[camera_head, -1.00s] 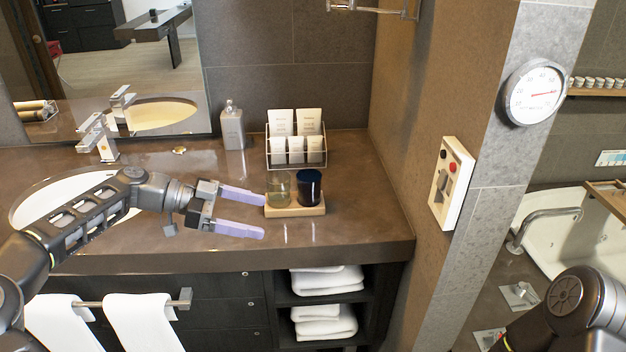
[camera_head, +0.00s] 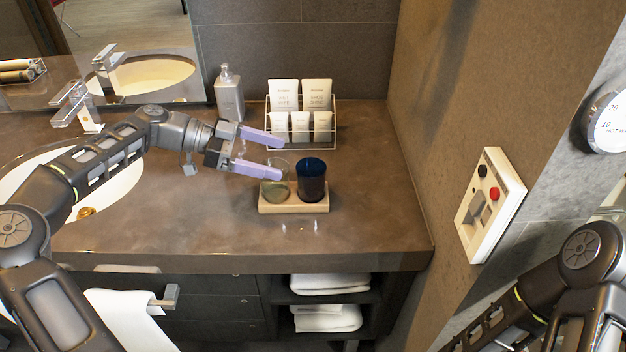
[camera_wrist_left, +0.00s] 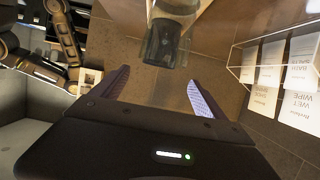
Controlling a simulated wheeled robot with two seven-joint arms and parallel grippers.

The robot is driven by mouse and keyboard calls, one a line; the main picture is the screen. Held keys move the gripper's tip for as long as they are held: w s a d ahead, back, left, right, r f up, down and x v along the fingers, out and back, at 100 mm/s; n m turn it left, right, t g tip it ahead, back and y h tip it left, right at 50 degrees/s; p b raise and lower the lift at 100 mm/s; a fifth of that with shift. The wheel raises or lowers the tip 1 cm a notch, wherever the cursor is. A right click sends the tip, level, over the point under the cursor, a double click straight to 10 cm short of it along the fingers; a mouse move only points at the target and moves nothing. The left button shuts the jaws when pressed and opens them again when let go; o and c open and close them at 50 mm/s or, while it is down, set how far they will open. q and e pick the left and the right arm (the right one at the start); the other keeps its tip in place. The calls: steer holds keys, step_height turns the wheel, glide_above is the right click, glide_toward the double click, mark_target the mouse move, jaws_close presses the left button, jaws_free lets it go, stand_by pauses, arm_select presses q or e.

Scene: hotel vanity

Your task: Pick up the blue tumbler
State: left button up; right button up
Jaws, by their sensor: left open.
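The blue tumbler (camera_head: 312,182) is dark blue and stands upright on the right half of a small wooden tray (camera_head: 294,208) on the counter. A clear glass tumbler (camera_head: 275,188) stands just left of it on the same tray. My left gripper (camera_head: 282,158) is open and empty, its lilac fingers pointing right, with the tips by the clear tumbler's upper part and short of the blue one.
A wire rack of white tubes (camera_head: 302,128) stands behind the tray, with a grey bottle (camera_head: 229,95) to its left. The sink (camera_head: 120,185) lies left, under my left arm. A wall with a switch panel (camera_head: 490,205) bounds the right. Counter in front of the tray is clear.

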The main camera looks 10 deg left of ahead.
mark_target(300, 165)
arm_select(q)
steer(key=shift+s, duration=0.1)
steer(key=x, duration=0.2)
steer(key=shift+d+f+p, duration=0.1)
steer(key=shift+d+p, duration=0.15)
steer(key=shift+p, duration=0.05)
steer(key=shift+d, duration=0.1)
steer(key=p+x, duration=0.1)
steer(key=x, duration=0.3)
steer(key=shift+f+p, duration=0.1)
steer(key=shift+p, duration=0.3)
steer(key=shift+d+f, duration=0.25)
steer(key=shift+d, duration=0.2)
